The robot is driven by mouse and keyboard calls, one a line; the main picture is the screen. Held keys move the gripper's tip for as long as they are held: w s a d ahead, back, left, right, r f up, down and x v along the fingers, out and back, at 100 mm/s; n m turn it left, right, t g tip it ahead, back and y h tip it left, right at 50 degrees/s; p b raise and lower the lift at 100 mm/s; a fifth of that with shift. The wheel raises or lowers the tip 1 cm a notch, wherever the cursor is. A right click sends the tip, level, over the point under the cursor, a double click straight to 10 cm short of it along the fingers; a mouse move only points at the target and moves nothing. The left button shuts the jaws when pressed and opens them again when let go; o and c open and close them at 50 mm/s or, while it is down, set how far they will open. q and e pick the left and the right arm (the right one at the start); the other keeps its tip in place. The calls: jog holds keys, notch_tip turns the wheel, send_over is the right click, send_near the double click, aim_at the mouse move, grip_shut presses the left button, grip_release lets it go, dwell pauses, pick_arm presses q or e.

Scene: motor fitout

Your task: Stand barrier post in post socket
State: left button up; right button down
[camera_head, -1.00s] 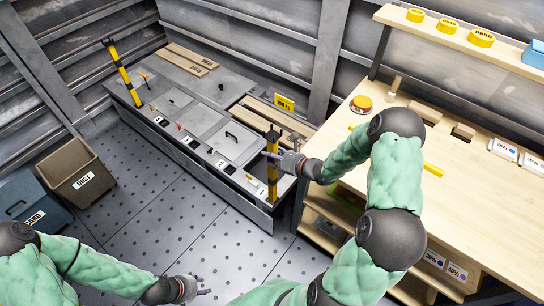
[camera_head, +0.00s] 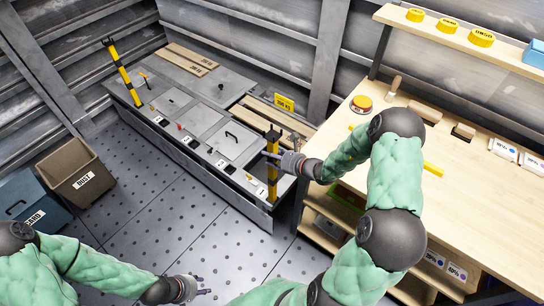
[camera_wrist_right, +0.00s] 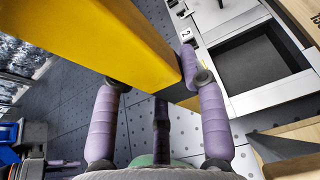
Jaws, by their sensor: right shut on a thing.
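A yellow barrier post (camera_head: 272,172) with a black top stands about upright at the right end of the grey bench. My right gripper (camera_head: 276,157) is shut on it. In the right wrist view the post (camera_wrist_right: 105,40) fills the upper left, between the purple fingers (camera_wrist_right: 160,105). The post's lower end lies against the bench front in the head view; I cannot tell whether it is in a socket. I cannot make out the post socket. A second yellow and black post (camera_head: 124,72) stands at the bench's left end. My left gripper (camera_head: 196,287) is open and empty above the floor.
The grey bench (camera_head: 165,130) has lids, small tags and an open dark compartment (camera_wrist_right: 262,72) beside the post. Wooden shelving with a worktop (camera_head: 480,205) stands at right. A brown bin (camera_head: 75,175) and a blue bin (camera_head: 35,205) stand at left. The middle floor is clear.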

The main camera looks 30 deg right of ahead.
jog(key=shift+f+b, duration=0.4)
jog(key=shift+f, duration=0.1)
dwell(1.1)
jog(key=c, duration=0.7)
grip_release()
jog(key=shift+o, duration=0.4)
jog(key=shift+f, duration=0.1)
jog(key=v, duration=0.8)
jog(key=shift+d, duration=0.1)
